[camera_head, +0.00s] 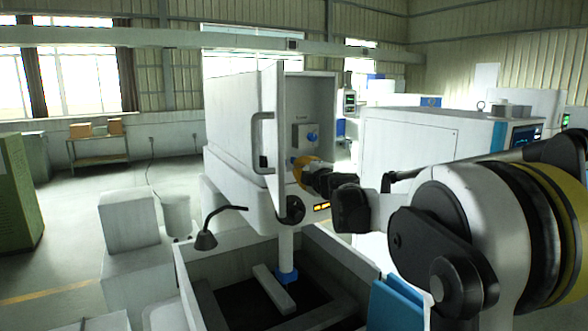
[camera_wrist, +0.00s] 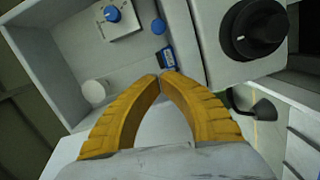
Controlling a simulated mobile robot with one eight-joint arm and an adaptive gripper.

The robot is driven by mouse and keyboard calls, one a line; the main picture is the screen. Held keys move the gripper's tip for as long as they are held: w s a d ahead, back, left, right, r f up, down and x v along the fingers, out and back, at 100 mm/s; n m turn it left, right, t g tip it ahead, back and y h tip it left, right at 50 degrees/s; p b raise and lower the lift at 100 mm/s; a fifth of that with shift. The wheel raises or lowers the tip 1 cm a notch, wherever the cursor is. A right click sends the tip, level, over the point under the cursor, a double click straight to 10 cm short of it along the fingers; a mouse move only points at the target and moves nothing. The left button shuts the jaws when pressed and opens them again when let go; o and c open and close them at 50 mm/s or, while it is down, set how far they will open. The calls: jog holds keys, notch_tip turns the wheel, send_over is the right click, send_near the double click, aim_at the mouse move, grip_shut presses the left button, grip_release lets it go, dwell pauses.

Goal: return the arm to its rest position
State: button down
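My gripper (camera_head: 298,167) is at the open front of the white machine head (camera_head: 240,122), beside the panel with a blue knob (camera_head: 312,137). In the wrist view its two yellow fingers (camera_wrist: 162,75) curve together and their tips meet, with nothing seen between them. A small dark-blue part (camera_wrist: 167,59) shows just beyond the tips; I cannot tell whether they touch it. My arm reaches in from the right of the head view, bent and stretched toward the machine.
The open door (camera_head: 269,130) with its handle stands left of my gripper. A black dial (camera_wrist: 254,30) is close on the right in the wrist view. Below are the work tank (camera_head: 190,292) and a lamp (camera_head: 206,240). A white cabinet (camera_head: 410,145) stands behind my arm.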

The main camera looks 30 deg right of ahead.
jog(key=shift+s, duration=0.35)
jog(key=shift+s, duration=0.1)
